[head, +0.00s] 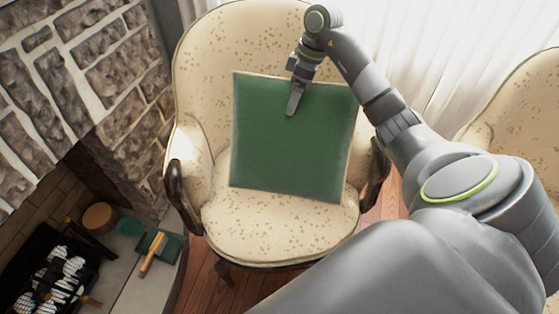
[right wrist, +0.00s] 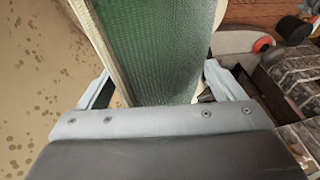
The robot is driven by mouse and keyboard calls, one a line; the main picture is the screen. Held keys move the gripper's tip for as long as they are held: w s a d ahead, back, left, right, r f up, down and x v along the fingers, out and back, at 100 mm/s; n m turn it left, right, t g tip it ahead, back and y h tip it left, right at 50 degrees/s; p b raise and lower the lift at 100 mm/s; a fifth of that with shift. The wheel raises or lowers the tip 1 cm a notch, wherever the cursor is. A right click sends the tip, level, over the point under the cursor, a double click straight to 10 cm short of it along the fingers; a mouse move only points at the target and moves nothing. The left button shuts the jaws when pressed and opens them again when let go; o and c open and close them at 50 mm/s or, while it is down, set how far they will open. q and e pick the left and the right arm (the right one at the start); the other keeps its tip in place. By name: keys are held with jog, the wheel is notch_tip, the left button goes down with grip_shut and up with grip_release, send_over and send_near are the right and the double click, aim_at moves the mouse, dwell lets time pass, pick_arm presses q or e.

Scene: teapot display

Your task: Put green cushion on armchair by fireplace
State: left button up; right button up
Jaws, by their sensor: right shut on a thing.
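The green cushion (head: 290,150) is a square with a pale edge. It stands nearly upright over the seat of the cream spotted armchair (head: 280,235), in front of its backrest, beside the stone fireplace. My right gripper (head: 294,100) is shut on the cushion's top edge. In the right wrist view the cushion (right wrist: 155,50) runs between the two fingers of my right gripper (right wrist: 155,95). Its lower edge appears at the seat; I cannot tell whether it touches. My left gripper is in neither view.
The stone fireplace (head: 90,70) is at the left, with logs (head: 60,275) in its opening. A green dustpan and a brush (head: 152,255) lie on the hearth. A second cream armchair (head: 520,120) stands at the right. White curtains (head: 440,50) hang behind.

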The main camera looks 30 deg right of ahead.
jog(key=shift+w+d+f+b, duration=0.2)
jog(key=shift+d+f+b, duration=0.2)
jog(key=shift+f+b, duration=0.25)
notch_tip(320, 180, down, 5)
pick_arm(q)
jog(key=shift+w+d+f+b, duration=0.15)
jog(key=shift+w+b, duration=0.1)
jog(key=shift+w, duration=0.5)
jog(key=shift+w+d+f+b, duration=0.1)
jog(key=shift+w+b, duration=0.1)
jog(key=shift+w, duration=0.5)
pick_arm(e)
jog(key=shift+f, duration=2.35)
jog(key=o, duration=1.4)
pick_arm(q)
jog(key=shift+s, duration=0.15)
